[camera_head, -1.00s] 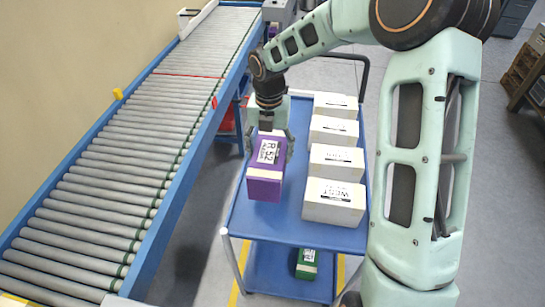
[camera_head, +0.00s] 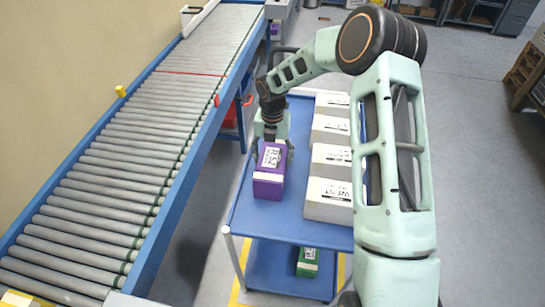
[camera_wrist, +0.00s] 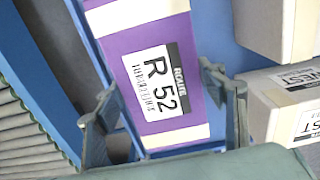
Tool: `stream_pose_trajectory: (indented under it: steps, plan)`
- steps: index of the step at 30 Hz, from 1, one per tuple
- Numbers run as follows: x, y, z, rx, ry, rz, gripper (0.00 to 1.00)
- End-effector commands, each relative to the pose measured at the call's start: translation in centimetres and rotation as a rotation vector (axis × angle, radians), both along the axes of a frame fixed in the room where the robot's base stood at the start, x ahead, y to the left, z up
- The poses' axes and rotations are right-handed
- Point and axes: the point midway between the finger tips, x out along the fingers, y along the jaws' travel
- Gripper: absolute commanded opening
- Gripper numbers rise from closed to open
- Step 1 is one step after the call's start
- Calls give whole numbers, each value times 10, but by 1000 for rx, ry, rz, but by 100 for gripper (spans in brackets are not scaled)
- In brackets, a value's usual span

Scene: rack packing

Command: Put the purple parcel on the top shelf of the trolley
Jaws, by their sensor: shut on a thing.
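The purple parcel (camera_head: 268,186) with a white label is at the left side of the blue trolley's top shelf (camera_head: 293,228). In the wrist view the parcel (camera_wrist: 188,134) carries a label reading R 52 and lies between my two fingers. My gripper (camera_head: 272,150) is above the parcel and shut on it, and the wrist view shows my gripper (camera_wrist: 165,108) with a finger at each side. The parcel looks upright and at or very close to the shelf surface; I cannot tell if it touches.
A row of white boxes (camera_head: 328,200) stands along the right of the top shelf, with a gap to the parcel. A green parcel (camera_head: 307,260) is on the lower shelf. A roller conveyor (camera_head: 110,180) runs along the left. The shelf's front part is clear.

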Motion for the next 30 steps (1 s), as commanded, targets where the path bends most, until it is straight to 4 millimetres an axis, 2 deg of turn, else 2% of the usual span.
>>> stream_pose_trajectory:
  steps: [8,9,13,23,26,30]
  plan:
    - [1,0,-2,1,-2,0,23]
    - [0,0,-3,0,-1,0,67]
    - [0,0,-2,0,-1,0,81]
    - [0,0,0,0,-1,0,82]
    - [1,0,8,-1,-3,-1,82]
    - [1,0,33,0,-5,-1,82]
